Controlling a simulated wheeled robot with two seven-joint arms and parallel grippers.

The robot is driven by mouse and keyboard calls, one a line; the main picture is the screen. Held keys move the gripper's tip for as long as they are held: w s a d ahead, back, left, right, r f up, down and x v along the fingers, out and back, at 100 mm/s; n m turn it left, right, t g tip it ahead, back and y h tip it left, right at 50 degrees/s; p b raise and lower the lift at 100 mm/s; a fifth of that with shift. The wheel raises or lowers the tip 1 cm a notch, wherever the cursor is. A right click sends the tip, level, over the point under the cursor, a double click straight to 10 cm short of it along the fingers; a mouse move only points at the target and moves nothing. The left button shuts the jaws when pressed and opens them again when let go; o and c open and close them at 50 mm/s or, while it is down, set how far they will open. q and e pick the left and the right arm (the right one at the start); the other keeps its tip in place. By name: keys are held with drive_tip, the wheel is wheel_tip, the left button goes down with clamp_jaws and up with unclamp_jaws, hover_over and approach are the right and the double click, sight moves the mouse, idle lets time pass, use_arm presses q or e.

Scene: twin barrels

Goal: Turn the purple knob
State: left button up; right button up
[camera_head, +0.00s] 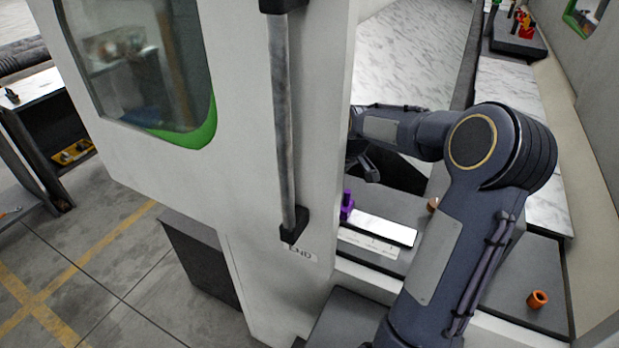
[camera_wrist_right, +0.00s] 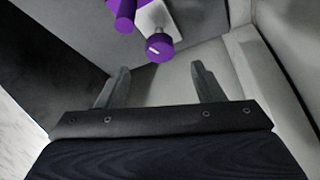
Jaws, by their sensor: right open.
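A purple knob (camera_wrist_right: 160,48) with a short white mark on its round face shows in the right wrist view. It sits by a white plate, and a second purple cylinder (camera_wrist_right: 122,12) is just to its upper left, cut by the picture's top edge. In the head view a purple part (camera_head: 347,204) stands on the grey surface beside the white door; I cannot tell which of the two it is. My right gripper (camera_wrist_right: 160,68) is open and empty, its fingertips apart just below the knob in the picture. In the head view it is partly hidden behind the door edge. My left gripper is out of view.
A large white door (camera_head: 240,170) with a window and a long vertical handle (camera_head: 284,130) fills the left and middle. A white plate (camera_head: 385,228) lies beside the purple part. An orange cylinder (camera_head: 537,299) stands at the lower right. A pale wall is close at the right.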

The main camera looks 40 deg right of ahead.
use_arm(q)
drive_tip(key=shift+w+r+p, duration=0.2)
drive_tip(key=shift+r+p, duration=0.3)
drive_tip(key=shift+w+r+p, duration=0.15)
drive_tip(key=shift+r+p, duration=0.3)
use_arm(e)
drive_tip(key=shift+w+x, duration=0.15)
drive_tip(key=shift+x, duration=1.8)
drive_tip(key=shift+w+x, duration=0.2)
drive_tip(key=shift+x, duration=1.75)
drive_tip(key=shift+r, duration=0.1)
drive_tip(key=c, duration=0.9)
drive_tip(key=shift+d, duration=0.1)
drive_tip(key=shift+c, duration=0.4)
